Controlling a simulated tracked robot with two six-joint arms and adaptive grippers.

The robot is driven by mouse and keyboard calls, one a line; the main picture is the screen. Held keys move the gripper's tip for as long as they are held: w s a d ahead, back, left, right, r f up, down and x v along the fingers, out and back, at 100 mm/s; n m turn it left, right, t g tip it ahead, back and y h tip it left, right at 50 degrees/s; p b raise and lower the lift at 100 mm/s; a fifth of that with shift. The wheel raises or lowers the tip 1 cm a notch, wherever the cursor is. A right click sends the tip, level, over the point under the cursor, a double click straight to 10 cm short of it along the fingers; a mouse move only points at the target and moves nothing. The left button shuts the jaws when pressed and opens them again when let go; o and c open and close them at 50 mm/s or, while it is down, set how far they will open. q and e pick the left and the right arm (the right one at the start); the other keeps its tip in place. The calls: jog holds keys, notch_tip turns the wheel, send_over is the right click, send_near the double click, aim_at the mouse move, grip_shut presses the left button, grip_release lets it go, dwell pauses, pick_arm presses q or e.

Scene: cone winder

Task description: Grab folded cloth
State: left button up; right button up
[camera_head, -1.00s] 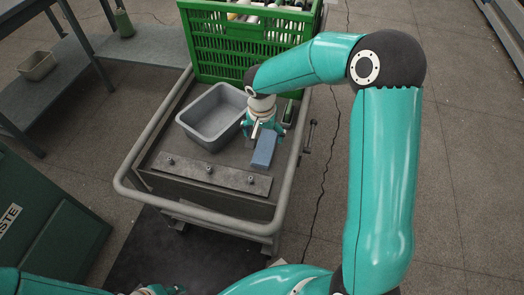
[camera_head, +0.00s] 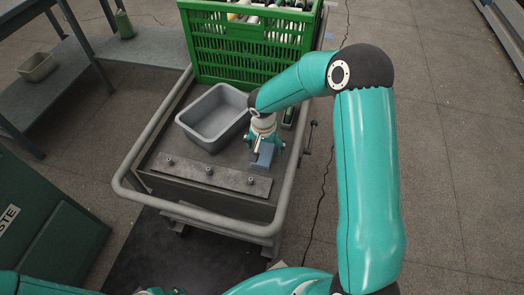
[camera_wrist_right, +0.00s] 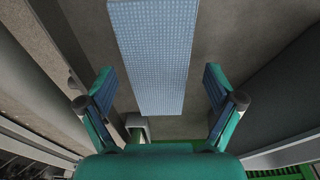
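The folded cloth (camera_head: 262,158) is a blue, flat block on the cart's deck, to the right of the grey bin. In the right wrist view the cloth (camera_wrist_right: 157,50) is a textured light-blue strip running in from the top edge, lying between the two finger lines. My right gripper (camera_head: 266,144) is over the cloth's far end and hides part of it. Its fingers (camera_wrist_right: 158,80) are spread, one on each side of the strip, with gaps between. Contact cannot be told. Only a bit of my left gripper (camera_head: 160,291) shows at the bottom edge.
A grey bin (camera_head: 214,117) stands left of the cloth. A green crate (camera_head: 248,55) with bobbins stands behind. A metal strip with knobs (camera_head: 211,176) lies in front. The cart's tubular rail (camera_head: 200,221) surrounds the deck. A green waste container (camera_head: 45,225) stands at left.

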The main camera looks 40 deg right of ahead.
jog(key=c, duration=1.2)
jog(key=shift+o, duration=0.2)
jog(key=shift+r, duration=0.1)
